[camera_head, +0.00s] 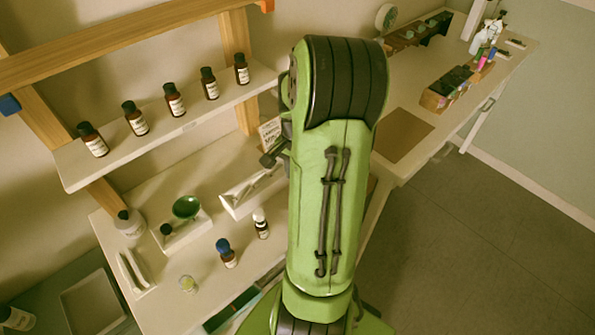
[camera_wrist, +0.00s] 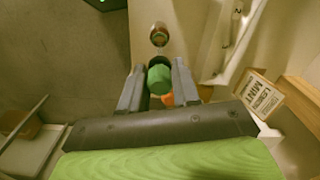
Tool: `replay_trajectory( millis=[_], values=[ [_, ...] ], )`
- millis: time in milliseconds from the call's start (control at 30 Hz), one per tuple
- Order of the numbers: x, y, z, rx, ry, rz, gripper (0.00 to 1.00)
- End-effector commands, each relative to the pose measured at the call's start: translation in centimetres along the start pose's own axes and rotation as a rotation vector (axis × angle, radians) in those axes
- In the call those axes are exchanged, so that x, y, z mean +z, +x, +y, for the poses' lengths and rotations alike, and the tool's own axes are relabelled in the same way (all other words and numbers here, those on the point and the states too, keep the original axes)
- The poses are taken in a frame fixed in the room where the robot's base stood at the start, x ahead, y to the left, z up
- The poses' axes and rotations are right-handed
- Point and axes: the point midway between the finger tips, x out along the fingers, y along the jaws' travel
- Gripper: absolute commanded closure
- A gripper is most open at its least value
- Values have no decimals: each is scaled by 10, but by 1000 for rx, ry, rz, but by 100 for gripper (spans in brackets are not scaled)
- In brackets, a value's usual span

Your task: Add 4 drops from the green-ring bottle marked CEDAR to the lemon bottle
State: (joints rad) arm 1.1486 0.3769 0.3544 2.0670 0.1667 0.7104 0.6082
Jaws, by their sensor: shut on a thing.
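In the wrist view my gripper (camera_wrist: 159,68) is shut on a green-topped thing (camera_wrist: 158,80), which sits between the two fingers. Its lower part and any label are hidden, so I cannot tell if it is the CEDAR bottle. An open-looking brown bottle (camera_wrist: 158,36) stands just beyond the fingertips. In the head view my gripper (camera_head: 272,157) is mostly hidden behind my green arm. A white-topped brown bottle (camera_head: 261,224) and a blue-capped brown bottle (camera_head: 227,253) stand upright on the bench. Their labels are too small to read, so I cannot tell which is lemon.
Several dark-capped bottles (camera_head: 175,100) stand on the shelf (camera_head: 75,170) above the bench. A printed card (camera_wrist: 262,96) stands at right in the wrist view.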

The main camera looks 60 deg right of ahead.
Motion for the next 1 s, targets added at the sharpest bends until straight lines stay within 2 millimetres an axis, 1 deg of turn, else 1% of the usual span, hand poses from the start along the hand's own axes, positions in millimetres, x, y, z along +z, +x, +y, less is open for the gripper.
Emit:
replay_trajectory(
  millis=[167,1000],
  values=[
    [0,1,0,0,0,0,96],
    [0,40,0,0,-1,0,96]
  ],
)
